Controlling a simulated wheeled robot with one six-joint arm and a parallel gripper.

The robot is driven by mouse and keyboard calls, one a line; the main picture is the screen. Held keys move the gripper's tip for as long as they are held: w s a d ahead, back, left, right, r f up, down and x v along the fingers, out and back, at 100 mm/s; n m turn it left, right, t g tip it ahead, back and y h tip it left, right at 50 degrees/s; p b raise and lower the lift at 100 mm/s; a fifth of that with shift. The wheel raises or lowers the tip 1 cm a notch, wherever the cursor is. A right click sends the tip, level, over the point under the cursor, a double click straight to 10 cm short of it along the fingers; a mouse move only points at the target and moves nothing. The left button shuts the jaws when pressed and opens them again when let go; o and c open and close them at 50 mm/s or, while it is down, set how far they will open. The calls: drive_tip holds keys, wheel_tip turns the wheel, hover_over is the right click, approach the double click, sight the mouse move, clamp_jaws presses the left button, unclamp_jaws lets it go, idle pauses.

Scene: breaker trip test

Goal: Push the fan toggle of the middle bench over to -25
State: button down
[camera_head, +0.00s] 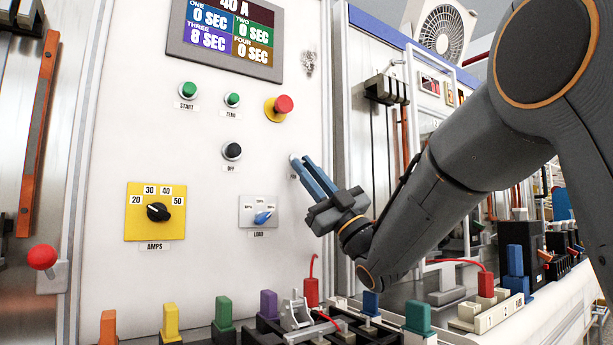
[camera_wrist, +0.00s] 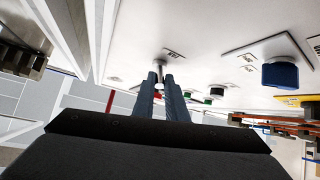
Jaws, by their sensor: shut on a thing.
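The fan toggle (camera_head: 293,156) is a small pale lever on the white panel of the middle bench, mostly hidden by my fingertips in the head view. In the wrist view the toggle (camera_wrist: 159,70) shows as a short metal stem with a white end, between my blue fingertips. My gripper (camera_head: 302,164) is shut on it, reaching up and left from the lower right; it also shows in the wrist view (camera_wrist: 161,80). A small label beside the toggle is partly covered by the fingers. The toggle's exact angle cannot be read.
The blue load knob (camera_head: 263,218) is left of and below my fingers. Several coloured plugs line the bench below. A bench with a fan (camera_head: 442,31) stands right.

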idle(0.3)
drive_tip(key=c, duration=1.8)
unclamp_jaws()
drive_tip(key=shift+d, duration=0.1)
drive_tip(key=s+d, duration=0.7)
drive_tip(key=d, duration=0.3)
drive_tip(key=shift+d+f, duration=0.25)
drive_tip(key=shift+f, duration=0.2)
drive_tip(key=shift+s, duration=0.1)
